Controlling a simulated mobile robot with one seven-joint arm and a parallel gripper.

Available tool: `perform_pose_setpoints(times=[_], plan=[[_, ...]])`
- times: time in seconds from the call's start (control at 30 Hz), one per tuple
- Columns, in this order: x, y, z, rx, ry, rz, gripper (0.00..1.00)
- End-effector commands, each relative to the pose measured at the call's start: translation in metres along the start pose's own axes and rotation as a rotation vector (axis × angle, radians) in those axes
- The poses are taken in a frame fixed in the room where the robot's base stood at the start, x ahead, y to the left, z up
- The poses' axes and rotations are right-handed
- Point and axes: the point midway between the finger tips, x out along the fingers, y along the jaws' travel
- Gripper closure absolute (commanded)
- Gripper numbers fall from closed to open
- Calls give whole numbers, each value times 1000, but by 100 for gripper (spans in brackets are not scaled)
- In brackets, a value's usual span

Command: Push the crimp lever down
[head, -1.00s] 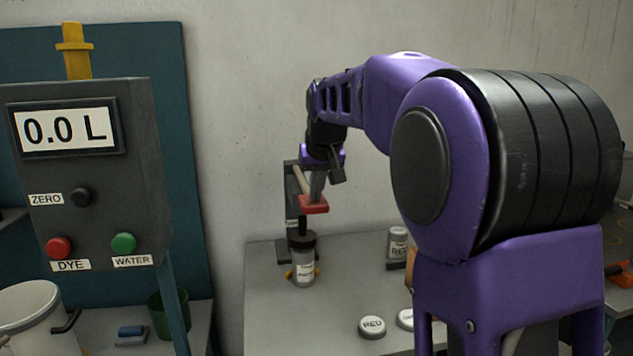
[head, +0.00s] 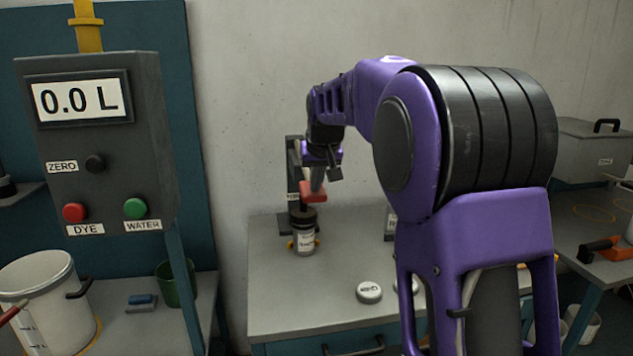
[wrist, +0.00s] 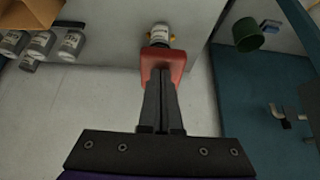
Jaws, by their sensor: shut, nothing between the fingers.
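The crimp lever has a red grip (head: 313,191) and stands on a dark press post at the back of the grey bench. A jar (head: 304,238) with a dark top stands upright beneath it. My gripper (head: 317,181) is shut and empty, pointing down onto the red grip. In the wrist view, my gripper's shut fingertips (wrist: 162,75) overlap the red grip (wrist: 177,59) and appear to press on it. The jar's label (wrist: 160,32) shows just beyond the grip. The fingers hide part of the grip.
Several labelled jars (wrist: 41,45) stand to the left in the wrist view. A dispenser panel (head: 105,150), a white pot (head: 42,290) and a green cup (head: 178,282) are at left.

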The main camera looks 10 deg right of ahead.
Motion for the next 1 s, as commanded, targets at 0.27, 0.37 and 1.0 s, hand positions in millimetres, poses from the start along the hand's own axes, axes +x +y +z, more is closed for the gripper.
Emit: perform_pose_setpoints(times=[0.27, 0.37, 1.0], plan=[[12, 0, 12, 0, -38, 0, 100], [3, 0, 7, 0, -34, 0, 100], [-116, 0, 14, 0, 3, 0, 100]])
